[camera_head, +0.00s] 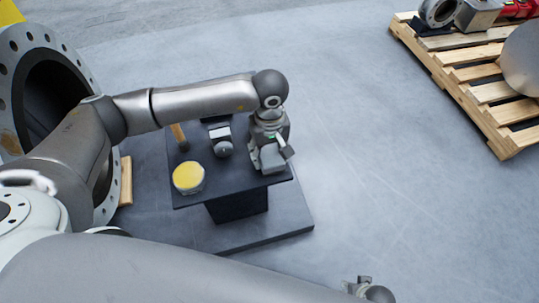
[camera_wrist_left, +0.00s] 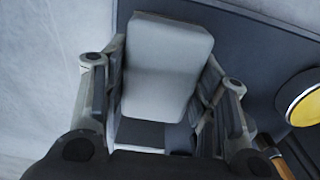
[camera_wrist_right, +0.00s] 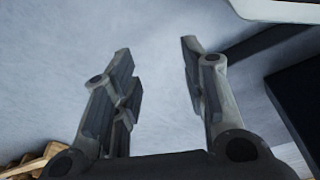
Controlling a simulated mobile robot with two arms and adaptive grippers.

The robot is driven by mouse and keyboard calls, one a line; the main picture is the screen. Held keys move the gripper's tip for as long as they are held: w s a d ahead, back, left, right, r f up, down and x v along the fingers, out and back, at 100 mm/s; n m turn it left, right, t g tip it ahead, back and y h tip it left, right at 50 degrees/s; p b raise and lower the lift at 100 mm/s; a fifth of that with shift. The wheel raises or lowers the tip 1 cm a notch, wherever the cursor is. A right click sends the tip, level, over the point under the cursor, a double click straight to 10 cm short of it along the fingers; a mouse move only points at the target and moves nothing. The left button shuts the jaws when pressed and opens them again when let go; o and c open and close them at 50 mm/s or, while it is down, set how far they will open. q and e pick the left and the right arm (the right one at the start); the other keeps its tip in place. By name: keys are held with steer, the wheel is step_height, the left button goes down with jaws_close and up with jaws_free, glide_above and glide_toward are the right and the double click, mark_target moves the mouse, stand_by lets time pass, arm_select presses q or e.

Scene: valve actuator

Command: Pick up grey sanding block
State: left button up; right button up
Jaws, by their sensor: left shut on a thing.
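The grey sanding block (camera_wrist_left: 165,65) is a light grey rounded block between the two fingers of my left gripper (camera_wrist_left: 160,90) in the left wrist view. The fingers are shut on its sides. In the head view my left gripper (camera_head: 272,155) points down at the right end of the small dark table (camera_head: 235,178); there the block is hard to tell apart from the gripper. I cannot tell whether the block is clear of the tabletop. My right gripper (camera_wrist_right: 160,75) is open and empty; only its tip shows at the bottom of the head view (camera_head: 360,288).
A round yellow-topped container (camera_head: 188,177), a wooden-handled tool (camera_head: 180,134) and a grey device (camera_head: 222,142) share the table. A large flanged pipe (camera_head: 45,80) stands at the left. A wooden pallet (camera_head: 480,75) with metal parts lies at the upper right. The floor between is clear.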

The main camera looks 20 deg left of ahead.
arm_select(q)
steer(key=s+a+r, duration=0.7)
steer(key=s+r, duration=0.4)
steer(key=shift+s+a, duration=0.35)
steer(key=shift+a, duration=0.05)
arm_select(e)
steer(key=shift+s+f, duration=0.1)
steer(key=shift+f, duration=0.35)
arm_select(q)
steer(key=o, duration=0.5)
steer(key=c, duration=0.3)
arm_select(e)
steer(key=shift+s+f, duration=0.1)
steer(key=shift+s, duration=0.05)
